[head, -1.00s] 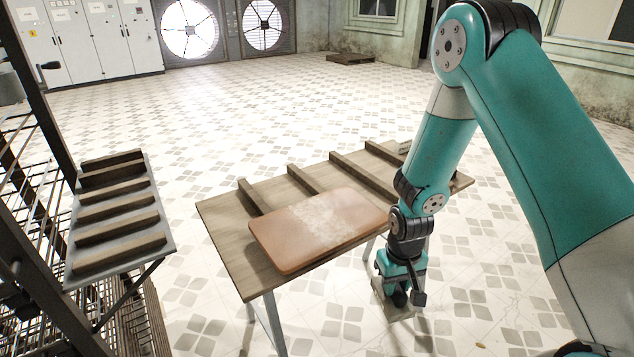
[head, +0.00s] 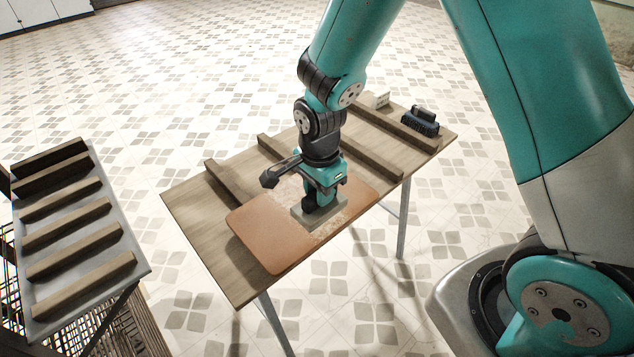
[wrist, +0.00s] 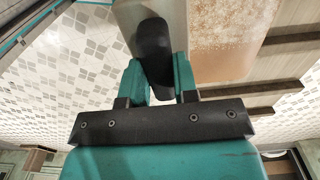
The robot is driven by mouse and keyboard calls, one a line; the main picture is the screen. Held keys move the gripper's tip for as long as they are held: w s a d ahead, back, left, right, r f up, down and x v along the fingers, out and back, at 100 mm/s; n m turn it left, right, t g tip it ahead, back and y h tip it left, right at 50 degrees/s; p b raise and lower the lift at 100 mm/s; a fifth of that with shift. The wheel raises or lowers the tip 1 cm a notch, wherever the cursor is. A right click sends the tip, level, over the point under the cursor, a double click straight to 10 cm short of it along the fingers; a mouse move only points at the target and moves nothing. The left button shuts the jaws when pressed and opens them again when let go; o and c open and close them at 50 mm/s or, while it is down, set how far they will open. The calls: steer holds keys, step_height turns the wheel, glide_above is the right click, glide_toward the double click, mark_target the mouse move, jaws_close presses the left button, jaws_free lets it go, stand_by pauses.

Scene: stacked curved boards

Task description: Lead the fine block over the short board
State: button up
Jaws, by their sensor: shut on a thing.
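The short board (head: 265,240) is reddish brown with rounded corners and lies on the wooden table. A pale, rough patch crosses its middle, and it also shows speckled in the wrist view (wrist: 222,35). My gripper (head: 320,190) points down over the board's middle and is shut on the black handle (wrist: 153,45) of the fine block. The block's flat grey base (head: 304,217) sits at the pale patch and looks to be on the board, though exact contact is hard to tell. The gripper hides part of the patch.
The table (head: 190,215) has raised wooden slats across it. A dark blue-black block (head: 421,122) and a small whitish item (head: 381,100) are at its far right end. A slatted grey rack (head: 75,240) stands at the left, with open floor between.

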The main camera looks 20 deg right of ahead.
step_height(320, 180, down, 8)
steer(key=b, duration=0.5)
steer(key=shift+f+b, duration=0.55)
steer(key=shift+b, duration=0.1)
stand_by(0.6)
steer(key=shift+w+d+r+p, duration=0.15)
steer(key=shift+w+d, duration=0.1)
steer(key=shift+d, duration=0.5)
steer(key=shift+w+d+p, duration=0.15)
steer(key=shift+w+d, duration=0.05)
steer(key=shift+d, duration=0.55)
steer(key=shift+d, duration=0.1)
steer(key=shift+w+d, duration=0.25)
steer(key=shift+d, duration=0.5)
steer(key=shift+w+d, duration=0.25)
steer(key=shift+d, duration=0.45)
